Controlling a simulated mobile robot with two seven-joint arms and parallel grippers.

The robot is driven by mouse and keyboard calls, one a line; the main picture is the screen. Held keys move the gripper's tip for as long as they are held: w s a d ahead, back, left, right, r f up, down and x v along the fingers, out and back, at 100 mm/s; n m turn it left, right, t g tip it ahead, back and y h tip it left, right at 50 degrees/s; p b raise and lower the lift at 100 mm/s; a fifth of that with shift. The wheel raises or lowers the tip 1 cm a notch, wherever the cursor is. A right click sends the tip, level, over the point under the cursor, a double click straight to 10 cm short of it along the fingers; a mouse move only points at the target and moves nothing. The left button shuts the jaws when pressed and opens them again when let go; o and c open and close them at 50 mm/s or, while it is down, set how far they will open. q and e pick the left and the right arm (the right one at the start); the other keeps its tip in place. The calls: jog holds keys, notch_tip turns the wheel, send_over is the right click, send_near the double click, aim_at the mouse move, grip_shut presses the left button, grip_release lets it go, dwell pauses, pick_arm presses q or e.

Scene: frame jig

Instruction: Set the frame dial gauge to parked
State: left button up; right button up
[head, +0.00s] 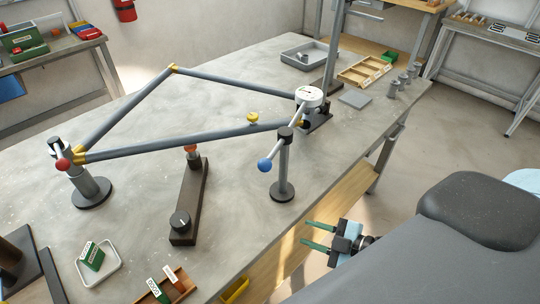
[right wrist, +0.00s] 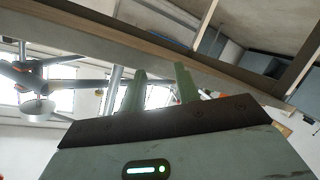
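The dial gauge (head: 309,96) is a white round dial with a small dark and red mark, at the right end of the grey tube frame (head: 190,143) in the head view. I cannot read its setting. A post (head: 283,178) stands in front of it, with a lever ending in a blue ball (head: 265,165). My right gripper (head: 306,233) has two green fingers, apart and empty, off the table's front edge and well below the gauge. Its parted fingers also show in the right wrist view (right wrist: 160,75). My left gripper is not in view.
A red-ball clamp post (head: 88,188) holds the frame's left end. A dark bar with a knob (head: 182,222) lies mid-table. A white tray (head: 99,264) and brown tray (head: 168,287) are at front left. A grey bin (head: 310,54) and wooden tray (head: 364,71) are behind.

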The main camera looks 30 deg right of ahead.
jog(key=w+r+n+g+y, duration=0.2)
jog(key=r+n, duration=0.5)
jog(key=r, duration=0.4)
jog(key=w+r+n+g+y, duration=0.3)
jog(key=r+n+y, duration=0.2)
jog(key=r+n, duration=0.3)
notch_tip(320, 180, up, 4)
jog(key=shift+w+f, duration=0.1)
jog(key=shift+w, duration=0.15)
jog(key=shift+a, duration=0.25)
